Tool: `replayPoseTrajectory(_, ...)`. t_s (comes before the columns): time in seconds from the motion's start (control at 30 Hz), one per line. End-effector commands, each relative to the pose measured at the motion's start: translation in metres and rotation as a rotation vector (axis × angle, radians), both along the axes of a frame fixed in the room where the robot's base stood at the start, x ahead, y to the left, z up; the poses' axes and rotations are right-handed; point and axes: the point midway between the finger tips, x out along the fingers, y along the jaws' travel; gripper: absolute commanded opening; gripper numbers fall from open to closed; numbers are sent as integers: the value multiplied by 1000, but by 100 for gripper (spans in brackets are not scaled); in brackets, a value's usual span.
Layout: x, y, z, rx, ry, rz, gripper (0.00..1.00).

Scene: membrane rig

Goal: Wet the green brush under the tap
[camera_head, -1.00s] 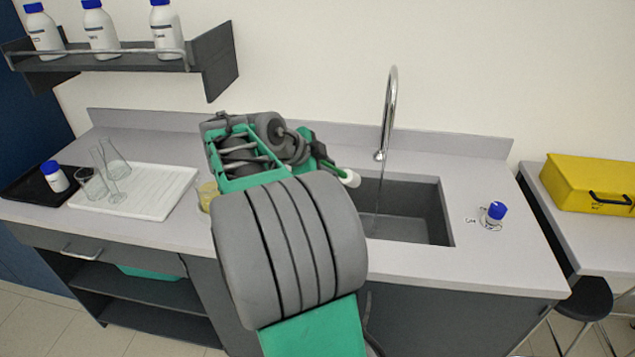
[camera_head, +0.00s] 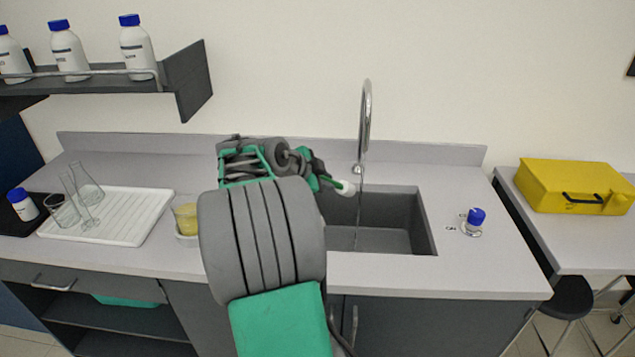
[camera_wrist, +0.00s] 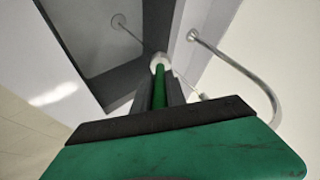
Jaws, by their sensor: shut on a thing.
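My gripper (camera_head: 317,175) is shut on the green brush (camera_head: 332,181) by its handle, at the left edge of the sink. The brush's white head (camera_head: 346,188) points right, over the left part of the sink, a little short of the tap's thin stream. In the wrist view the green handle (camera_wrist: 159,92) runs away from the jaws to the white head (camera_wrist: 160,62). The chrome tap (camera_head: 366,120) arches up behind the sink (camera_head: 395,240). A thin stream of water (camera_head: 358,215) falls from its spout. The spout also shows in the wrist view (camera_wrist: 193,36), right of the brush head.
A white draining tray (camera_head: 140,215) carries empty glassware (camera_head: 85,190). A yellow case (camera_head: 575,185) sits on the right table. Bottles (camera_head: 138,50) line the shelf.

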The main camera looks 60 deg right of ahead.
Motion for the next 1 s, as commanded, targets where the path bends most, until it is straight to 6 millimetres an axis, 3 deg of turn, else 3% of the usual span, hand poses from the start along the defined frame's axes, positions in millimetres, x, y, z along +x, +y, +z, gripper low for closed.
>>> replayPoseTrajectory(0.5, -9, -56, -13, 0, 0, -2, 0)
replayPoseTrajectory(1.0, -8, -62, -12, 0, 0, 3, 0)
